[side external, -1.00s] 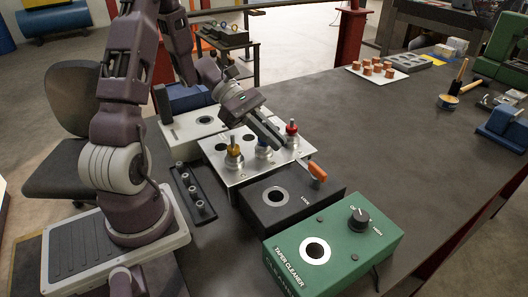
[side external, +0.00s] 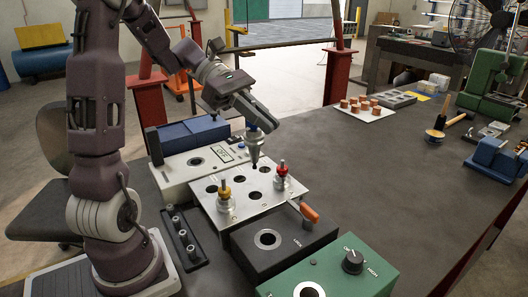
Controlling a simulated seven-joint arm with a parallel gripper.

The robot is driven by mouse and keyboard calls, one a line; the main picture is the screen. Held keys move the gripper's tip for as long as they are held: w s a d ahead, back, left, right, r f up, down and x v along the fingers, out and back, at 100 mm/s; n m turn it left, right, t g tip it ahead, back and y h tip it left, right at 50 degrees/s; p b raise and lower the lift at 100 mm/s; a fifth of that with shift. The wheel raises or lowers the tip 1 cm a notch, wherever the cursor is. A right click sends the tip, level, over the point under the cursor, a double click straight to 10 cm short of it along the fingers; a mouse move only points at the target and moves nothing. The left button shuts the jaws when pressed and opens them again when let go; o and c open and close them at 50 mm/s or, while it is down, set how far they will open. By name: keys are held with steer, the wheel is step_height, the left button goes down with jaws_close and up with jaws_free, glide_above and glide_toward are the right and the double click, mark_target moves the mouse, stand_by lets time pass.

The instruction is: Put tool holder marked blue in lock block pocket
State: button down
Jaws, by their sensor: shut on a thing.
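The tool holder marked blue (side external: 254,146) hangs upright, taper down, from my gripper (side external: 260,120), which is shut on it. Its tip is above the silver rack plate (side external: 243,209), apart from it. The lock block (side external: 293,238) is a black box in front of the rack, with an orange-handled lever (side external: 309,212) at its far right edge. Its round, light-rimmed pocket (side external: 267,239) is on top and looks empty. The gripper is behind and above the lock block.
Yellow-marked (side external: 225,196) and red-marked (side external: 281,177) holders stand in the rack, with empty holes between. A green taper cleaner box (side external: 330,272) stands in front of the lock block. A cream box (side external: 190,176) is behind the rack.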

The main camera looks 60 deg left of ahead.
steer(key=s+d+f+m+g, duration=0.1)
steer(key=s+d+m+g, duration=0.35)
steer(key=d, duration=0.25)
steer(key=s+d+f+m+g, duration=0.1)
steer(key=s+d+m+g, duration=0.2)
steer(key=d+m+g, duration=0.25)
steer(key=shift+n+t, duration=0.3)
steer(key=shift+n, duration=0.2)
steer(key=shift+w+d+f, duration=0.1)
steer(key=shift+d+f, duration=0.05)
steer(key=shift+f, duration=1.9)
steer(key=shift+w+d+f, duration=0.1)
steer(key=shift+f, duration=2)
steer(key=shift+w+d+f, duration=0.1)
steer(key=shift+d+f, duration=0.05)
steer(key=shift+f, duration=1.9)
steer(key=c, duration=1.5)
jaws_free()
steer(key=shift+o, duration=0.2)
steer(key=v, duration=0.7)
